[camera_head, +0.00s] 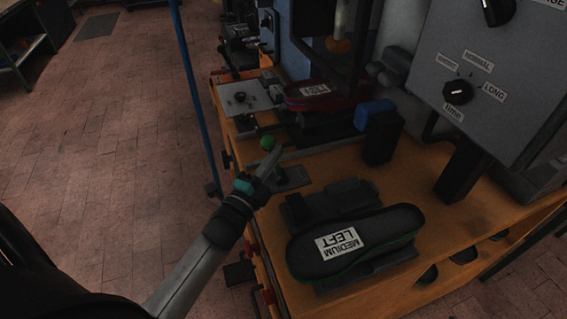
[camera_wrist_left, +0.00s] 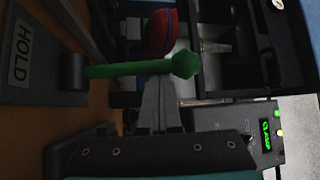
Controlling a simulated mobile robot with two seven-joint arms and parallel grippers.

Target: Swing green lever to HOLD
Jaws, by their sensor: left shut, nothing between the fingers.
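The green lever's knob (camera_head: 267,143) shows just beyond my left gripper (camera_head: 274,160) in the head view. In the left wrist view the green lever (camera_wrist_left: 125,71) runs across the picture from a dark pivot to its faceted knob. A plate marked HOLD (camera_wrist_left: 23,52) lies by the pivot end. My left gripper's fingers (camera_wrist_left: 160,95) are shut and empty. Their tips reach up to the lever just short of the knob; whether they touch it I cannot tell. The lever's base is partly hidden behind the gripper in the head view. My right gripper is not in view.
A dark sole marked MEDIUM LEFT (camera_head: 345,243) lies on the wooden bench (camera_head: 420,185) to the right. A red sole (camera_head: 314,95) sits farther back at the press. A grey control box (camera_head: 480,75) stands at the right. A blue pole (camera_head: 190,80) rises left of the bench; open floor lies beyond.

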